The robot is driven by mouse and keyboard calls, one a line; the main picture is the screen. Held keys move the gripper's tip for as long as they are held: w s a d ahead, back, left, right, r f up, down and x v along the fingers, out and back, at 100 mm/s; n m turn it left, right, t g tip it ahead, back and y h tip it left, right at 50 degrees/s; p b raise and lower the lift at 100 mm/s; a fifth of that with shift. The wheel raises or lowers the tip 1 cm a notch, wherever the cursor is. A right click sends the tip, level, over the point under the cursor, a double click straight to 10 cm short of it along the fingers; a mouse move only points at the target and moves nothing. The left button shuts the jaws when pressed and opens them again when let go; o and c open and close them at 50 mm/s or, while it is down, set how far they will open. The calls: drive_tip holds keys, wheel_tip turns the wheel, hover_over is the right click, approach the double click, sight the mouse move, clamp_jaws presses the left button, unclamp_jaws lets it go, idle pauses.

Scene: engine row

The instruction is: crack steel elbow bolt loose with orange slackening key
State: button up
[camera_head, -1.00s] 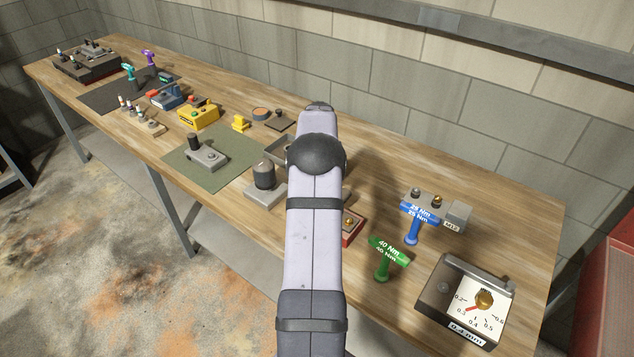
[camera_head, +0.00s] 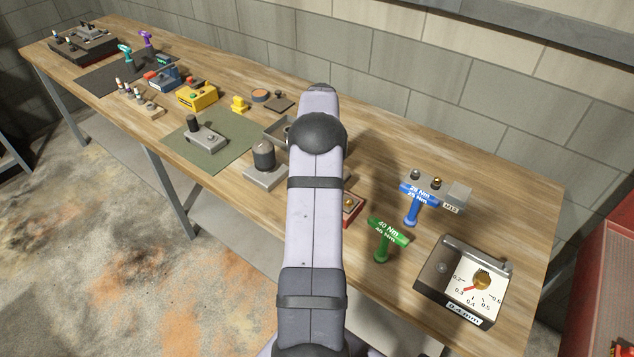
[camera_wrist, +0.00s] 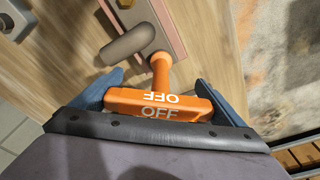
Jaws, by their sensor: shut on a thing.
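The orange slackening key (camera_wrist: 160,105), marked OFF, sits between the two blue fingers of my gripper (camera_wrist: 157,90) in the wrist view. My gripper is shut on its crossbar. The key's short orange shaft (camera_wrist: 161,72) points up the picture, and its far end meets or overlaps a grey rounded elbow piece (camera_wrist: 128,45). I cannot tell whether the key is seated on a bolt head there. The elbow lies beside a reddish strip (camera_wrist: 170,22). In the head view my own arm hides the gripper, the key and the elbow.
A green 40 Nm key (camera_head: 388,238) and a blue key (camera_head: 415,204) stand upright right of my arm. A dial box (camera_head: 462,281) sits at the bench's right end. A red block (camera_head: 352,208) is close beside my arm. Bare wood lies toward the back right.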

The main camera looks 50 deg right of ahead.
drive_tip(key=shift+n, duration=0.4)
drive_tip(key=shift+r+p, duration=1.95)
drive_tip(key=shift+r, duration=0.85)
drive_tip(key=shift+d, duration=0.1)
